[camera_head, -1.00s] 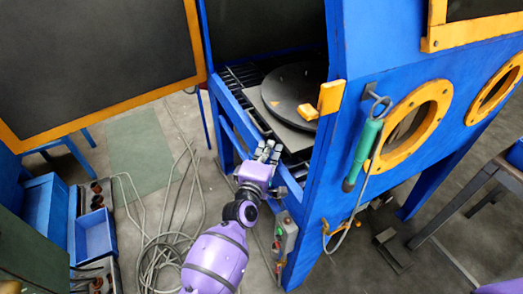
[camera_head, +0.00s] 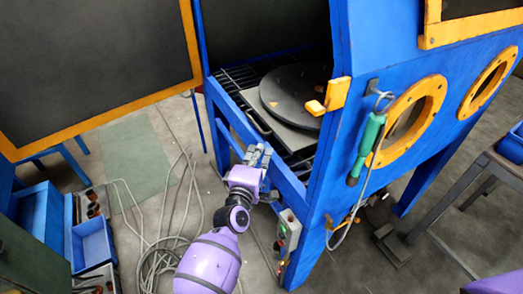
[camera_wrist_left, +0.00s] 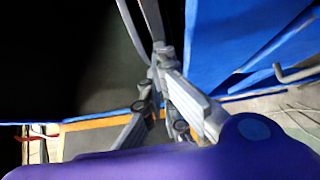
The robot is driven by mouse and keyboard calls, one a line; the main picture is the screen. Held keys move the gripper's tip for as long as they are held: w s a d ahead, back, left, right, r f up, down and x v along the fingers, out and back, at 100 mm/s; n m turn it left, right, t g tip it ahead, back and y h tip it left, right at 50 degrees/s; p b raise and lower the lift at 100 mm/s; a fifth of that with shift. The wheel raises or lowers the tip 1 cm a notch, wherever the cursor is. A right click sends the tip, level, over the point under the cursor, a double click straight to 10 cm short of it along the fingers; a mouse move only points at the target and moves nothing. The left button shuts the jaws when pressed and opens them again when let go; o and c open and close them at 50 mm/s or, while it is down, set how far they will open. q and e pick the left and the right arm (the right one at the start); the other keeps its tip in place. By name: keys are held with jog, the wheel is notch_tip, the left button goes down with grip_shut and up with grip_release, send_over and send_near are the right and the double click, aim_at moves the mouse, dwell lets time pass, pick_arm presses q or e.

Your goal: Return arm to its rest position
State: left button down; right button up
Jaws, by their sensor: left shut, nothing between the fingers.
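My purple left arm reaches up from the bottom of the head view. Its grey left gripper (camera_head: 258,156) is shut and empty, just outside the open doorway of the blue blasting cabinet (camera_head: 332,180), by the lower frame bar. From this angle I cannot tell whether it touches the bar. In the left wrist view the gripper's fingers (camera_wrist_left: 157,80) show over dark space, with blue cabinet panels to the right. A dark round turntable (camera_head: 298,95) sits inside the cabinet with nothing large on it. My right gripper is not in view.
The open door (camera_head: 95,65) stands left with an orange frame. A green-handled tool (camera_head: 366,148) hangs on the cabinet front beside an orange port ring (camera_head: 438,92). A small control box (camera_head: 289,232) is close to my arm. Coiled cables (camera_head: 160,260) and blue bins (camera_head: 92,240) lie left.

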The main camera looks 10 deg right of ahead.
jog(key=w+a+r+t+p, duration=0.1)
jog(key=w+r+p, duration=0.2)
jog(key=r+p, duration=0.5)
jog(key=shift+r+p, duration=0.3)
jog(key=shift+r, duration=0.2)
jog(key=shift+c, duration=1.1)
pick_arm(q)
jog(key=s+a+f+m+g+y, duration=0.2)
jog(key=s+a+f+m, duration=0.2)
jog(key=s+a, duration=0.6)
jog(key=s+a+f+m+g+y, duration=0.2)
jog(key=s+a, duration=0.9)
jog(key=s, duration=1)
jog(key=s+a+f+m+g+y, duration=0.3)
jog(key=s+a+f+m, duration=0.3)
jog(key=s+a, duration=0.5)
jog(key=s+y, duration=0.1)
jog(key=s, duration=0.3)
jog(key=shift+s+a+f+m, duration=0.2)
jog(key=shift+f+m, duration=0.1)
jog(key=shift+f, duration=0.1)
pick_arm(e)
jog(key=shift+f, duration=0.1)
